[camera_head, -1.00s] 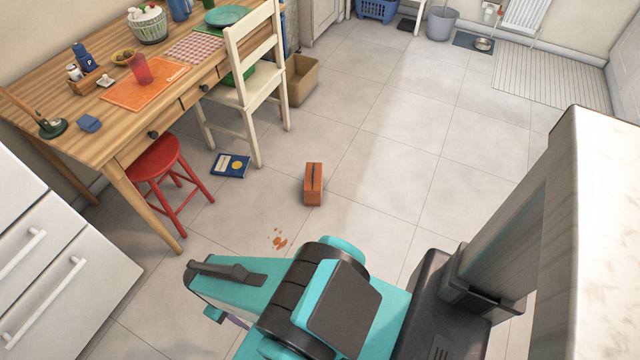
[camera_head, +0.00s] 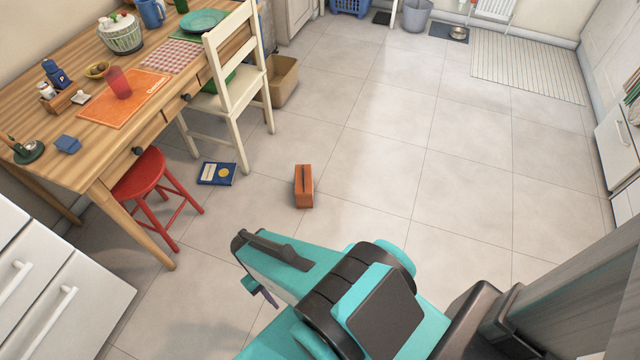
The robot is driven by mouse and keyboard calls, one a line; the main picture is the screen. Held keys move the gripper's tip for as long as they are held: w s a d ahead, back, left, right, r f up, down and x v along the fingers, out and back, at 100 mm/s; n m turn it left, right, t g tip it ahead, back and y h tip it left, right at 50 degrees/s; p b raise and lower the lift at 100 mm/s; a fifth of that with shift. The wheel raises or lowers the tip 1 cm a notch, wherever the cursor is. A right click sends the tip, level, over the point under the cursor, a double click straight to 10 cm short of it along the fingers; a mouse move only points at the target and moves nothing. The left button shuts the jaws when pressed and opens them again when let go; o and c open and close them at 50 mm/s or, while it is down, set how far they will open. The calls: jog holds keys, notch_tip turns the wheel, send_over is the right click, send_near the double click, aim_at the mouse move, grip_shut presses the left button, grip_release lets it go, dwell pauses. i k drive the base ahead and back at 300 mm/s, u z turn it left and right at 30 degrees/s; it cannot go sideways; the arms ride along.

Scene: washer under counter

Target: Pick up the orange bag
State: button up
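The orange bag (camera_head: 304,186) stands upright on the tiled floor near the middle of the picture. It is small and box-shaped, with a dark slit down its front. Nothing is touching it. My teal and black arm is in front of it, nearer the camera and lower in the picture. Only a small dark purple part at the arm's end, perhaps my gripper (camera_head: 267,295), shows below the arm. The fingers are mostly hidden, and I cannot see whether they are open. A clear gap of floor separates the arm from the bag.
A blue book (camera_head: 217,173) lies on the floor left of the bag. A red stool (camera_head: 146,172), white chair (camera_head: 236,85) and wooden table (camera_head: 60,115) stand at left. White drawers (camera_head: 50,300) are at lower left. Floor at right is open.

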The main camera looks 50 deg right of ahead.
aim_at(304, 184)
jog(key=u, duration=0.8)
jog(key=k, duration=0.1)
jog(key=z, duration=2.05)
jog(key=k, duration=0.9)
jog(key=u, duration=0.15)
jog(key=i, duration=0.8)
jog(key=z, duration=0.05)
